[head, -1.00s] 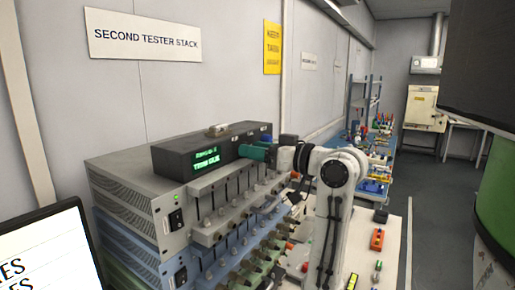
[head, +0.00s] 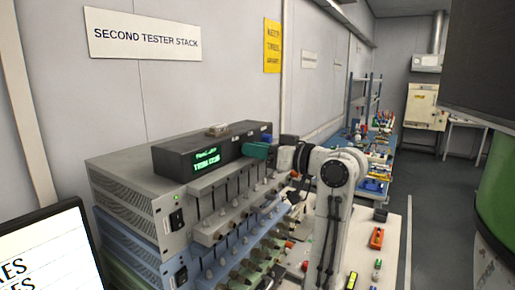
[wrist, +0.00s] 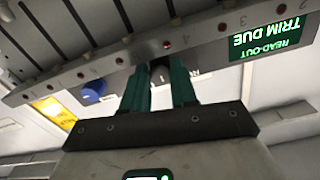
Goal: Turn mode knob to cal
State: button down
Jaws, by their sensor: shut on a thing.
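The dark read-out unit (head: 172,163) sits on top of the tester stack. Its green display (head: 206,159) also shows upside down in the wrist view (wrist: 272,38), reading "READ-OUT TRIM DUE". My gripper (head: 250,151) is at the right part of the unit's front. In the wrist view my gripper's two teal fingers (wrist: 160,72) are shut on a small dark knob (wrist: 160,73) at the panel, beside the display. The fingers hide most of the knob, and I cannot read its pointer or any mode label.
The tester stack (head: 130,192) has rows of levers and knobs below the unit. A blue round part (wrist: 93,92) shows in the wrist view. A monitor (head: 45,255) stands at lower left.

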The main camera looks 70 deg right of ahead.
jog(key=shift+m, duration=0.5)
jog(key=c, duration=0.9)
grip_release()
jog(key=shift+s, duration=0.1)
jog(key=b+v, duration=1)
jog(key=b, duration=0.1)
jog(key=shift+s+a, duration=0.1)
jog(key=shift+s, duration=0.15)
